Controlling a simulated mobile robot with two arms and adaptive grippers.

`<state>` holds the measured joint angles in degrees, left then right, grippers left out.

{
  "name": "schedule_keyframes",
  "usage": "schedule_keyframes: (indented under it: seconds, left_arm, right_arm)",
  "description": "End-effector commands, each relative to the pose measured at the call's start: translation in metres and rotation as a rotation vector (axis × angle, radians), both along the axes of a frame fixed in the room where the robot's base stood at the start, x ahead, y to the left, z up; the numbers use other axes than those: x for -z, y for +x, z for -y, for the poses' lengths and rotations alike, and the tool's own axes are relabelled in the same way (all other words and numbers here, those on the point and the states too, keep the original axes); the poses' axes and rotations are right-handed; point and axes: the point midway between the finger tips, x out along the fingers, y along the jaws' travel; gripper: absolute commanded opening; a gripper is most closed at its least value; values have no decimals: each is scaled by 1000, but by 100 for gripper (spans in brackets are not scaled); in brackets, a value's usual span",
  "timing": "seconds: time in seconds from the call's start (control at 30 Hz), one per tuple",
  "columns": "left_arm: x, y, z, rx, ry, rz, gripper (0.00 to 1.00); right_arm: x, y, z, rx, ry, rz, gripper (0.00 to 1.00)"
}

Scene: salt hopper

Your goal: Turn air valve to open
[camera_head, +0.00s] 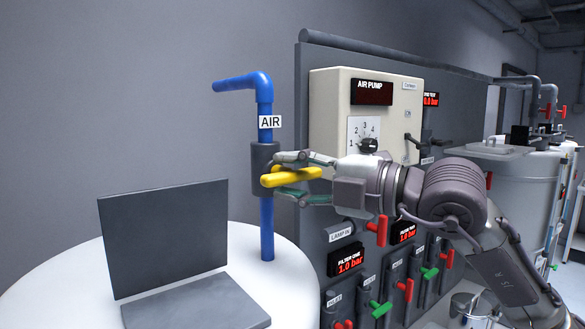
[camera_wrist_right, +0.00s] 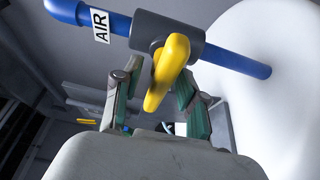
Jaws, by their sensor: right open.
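The air valve has a yellow handle (camera_head: 290,177) on a dark grey body (camera_head: 258,165), set in a vertical blue pipe (camera_head: 267,225) with an AIR label (camera_head: 270,122). In the head view the handle lies roughly crosswise to the pipe. My right gripper (camera_head: 283,174) is open, with one finger above the handle and one below. In the right wrist view the yellow handle (camera_wrist_right: 167,72) sits between the two fingers, which stand apart on either side of it. I cannot tell whether either finger touches it. My left gripper is not in view.
A dark laptop (camera_head: 165,240) stands on a round white table (camera_head: 60,285) left of the pipe. Behind my right arm, a panel (camera_head: 315,110) carries an AIR PUMP box (camera_head: 325,90), pressure displays and several red and green valve handles. Open space lies above the laptop.

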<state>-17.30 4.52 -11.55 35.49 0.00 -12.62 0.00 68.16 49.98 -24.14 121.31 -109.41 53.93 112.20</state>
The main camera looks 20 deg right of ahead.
Motion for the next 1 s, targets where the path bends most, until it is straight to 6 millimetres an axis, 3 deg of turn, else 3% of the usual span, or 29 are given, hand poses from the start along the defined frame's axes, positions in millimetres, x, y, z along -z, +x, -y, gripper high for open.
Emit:
schedule_keyframes:
  seconds: [0.2, 0.4, 0.47, 1.0]
  left_arm:
    - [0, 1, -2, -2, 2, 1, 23]
    - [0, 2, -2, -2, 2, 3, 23]
    - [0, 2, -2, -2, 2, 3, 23]
    - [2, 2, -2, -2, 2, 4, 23]
  right_arm:
    - [0, 0, 0, 0, 0, 0, 40]
    - [0, 0, 0, 0, 0, 0, 7]
    - [0, 0, 0, 0, 0, 0, 0]
    - [0, 0, 0, -1, -100, 36, 0]
